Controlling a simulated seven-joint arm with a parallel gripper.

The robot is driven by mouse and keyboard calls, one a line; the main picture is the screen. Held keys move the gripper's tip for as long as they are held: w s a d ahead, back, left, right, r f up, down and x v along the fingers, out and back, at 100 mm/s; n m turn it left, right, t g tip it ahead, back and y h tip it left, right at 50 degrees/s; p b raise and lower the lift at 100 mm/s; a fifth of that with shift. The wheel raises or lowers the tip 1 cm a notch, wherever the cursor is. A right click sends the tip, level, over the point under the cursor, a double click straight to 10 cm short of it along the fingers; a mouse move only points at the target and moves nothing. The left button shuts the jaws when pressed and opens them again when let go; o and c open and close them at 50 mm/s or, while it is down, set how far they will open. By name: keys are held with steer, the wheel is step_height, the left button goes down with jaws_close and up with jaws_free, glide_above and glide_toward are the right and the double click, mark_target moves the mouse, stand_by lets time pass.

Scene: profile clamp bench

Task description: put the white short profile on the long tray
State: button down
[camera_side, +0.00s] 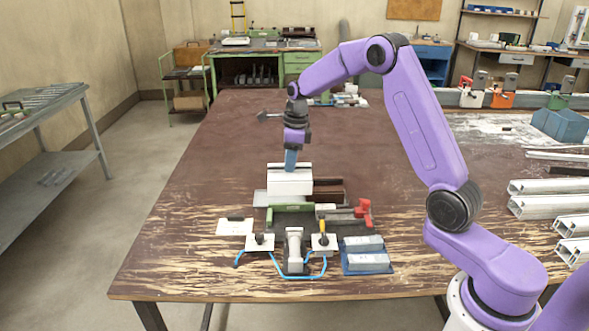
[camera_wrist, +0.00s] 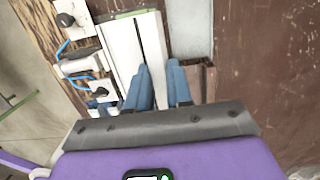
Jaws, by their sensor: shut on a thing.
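The white short profile (camera_side: 290,185) is a ribbed, open block in the middle of the bench; it also shows in the wrist view (camera_wrist: 122,48). My gripper (camera_side: 291,163) points down onto it from above. In the wrist view my gripper's blue fingers (camera_wrist: 160,72) are shut on the profile's right-hand wall. A pale grey flat piece, which looks like the long tray (camera_side: 260,198), shows beside and below the profile; it also shows in the wrist view (camera_wrist: 191,28). The profile hides much of it, and I cannot tell whether the two touch.
A dark brown profile (camera_side: 328,190) lies just right of the white one. In front are a green bar (camera_side: 290,215), a red-ended clamp (camera_side: 362,212), toggle fixtures with blue hoses (camera_side: 261,242) and a blue tray (camera_side: 367,270) of metal blocks. The bench's left side is clear.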

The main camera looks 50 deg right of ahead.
steer(key=w+d+f, duration=0.3)
steer(key=w, duration=0.6)
steer(key=shift+d+f, duration=0.2)
steer(key=shift+f, duration=3.2)
steer(key=c, duration=0.9)
jaws_free()
steer(key=shift+c, duration=0.2)
step_height(320, 180, up, 17)
steer(key=s+d, duration=0.1)
steer(key=shift+s+d+r, duration=0.15)
steer(key=shift+s+r, duration=0.05)
steer(key=shift+s, duration=0.05)
